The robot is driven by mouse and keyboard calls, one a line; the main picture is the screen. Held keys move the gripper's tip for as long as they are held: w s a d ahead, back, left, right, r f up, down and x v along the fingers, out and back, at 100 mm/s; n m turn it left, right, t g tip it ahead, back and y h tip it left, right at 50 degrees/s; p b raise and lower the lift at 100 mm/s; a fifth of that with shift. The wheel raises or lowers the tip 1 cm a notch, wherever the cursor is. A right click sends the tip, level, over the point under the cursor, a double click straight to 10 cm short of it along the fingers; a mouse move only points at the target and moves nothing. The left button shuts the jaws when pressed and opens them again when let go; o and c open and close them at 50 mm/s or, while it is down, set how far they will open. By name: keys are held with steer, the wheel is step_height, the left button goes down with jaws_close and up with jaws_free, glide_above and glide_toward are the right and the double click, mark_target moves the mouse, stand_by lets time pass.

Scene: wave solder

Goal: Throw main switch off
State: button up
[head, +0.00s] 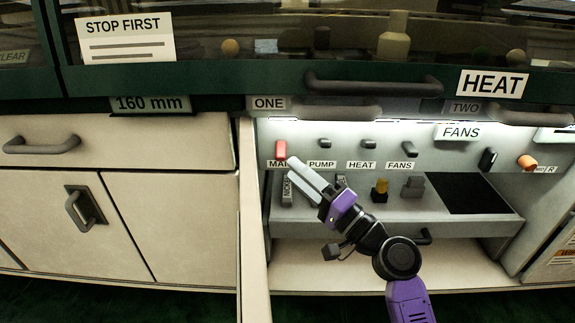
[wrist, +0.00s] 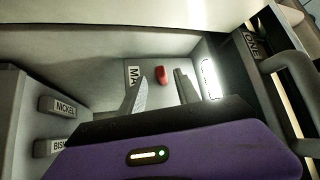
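The main switch is a red rocker or lever (head: 280,150) on the upper panel inside the open bay, at the left end of a row. Its label, partly hidden by my gripper, reads "MA" (wrist: 133,76). My gripper (head: 291,167) is just below and right of the switch in the head view, fingers pointing up-left. In the wrist view the red switch (wrist: 162,75) shows in the gap between the two parted fingers (wrist: 161,88), beyond them. The gripper is open and empty. I cannot tell whether a finger touches the switch.
Dark switches for PUMP (head: 324,143), HEAT (head: 368,143) and FANS (head: 408,145) continue the row rightward. An orange knob (head: 527,162) is at far right. Blocks labelled NICKEL (wrist: 65,107) stand below. The bay's left wall (head: 248,200) and overhead handle (head: 330,112) are close.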

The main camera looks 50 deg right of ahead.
steer(key=v, duration=0.3)
steer(key=shift+s+a, duration=0.1)
steer(key=shift+s, duration=0.1)
stand_by(0.4)
steer(key=s+a+f+n+g+h, duration=0.1)
steer(key=s+f+n+g+h, duration=0.25)
steer(key=s+f+h, duration=0.35)
steer(key=s+a+f+n+g+y, duration=0.1)
steer(key=s+a+f+n+y, duration=0.25)
steer(key=s+a+n, duration=0.4)
steer(key=s+a+f+n+g+y, duration=0.25)
steer(key=s+a+n+y, duration=0.2)
steer(key=s+a, duration=0.65)
step_height(320, 180, up, 34)
steer(key=w+a+p, duration=0.1)
steer(key=a+p, duration=0.1)
steer(key=p, duration=3.2)
steer(key=shift+w+t+y, duration=0.25)
steer(key=shift+t+y, duration=0.05)
steer(key=shift+y, duration=0.1)
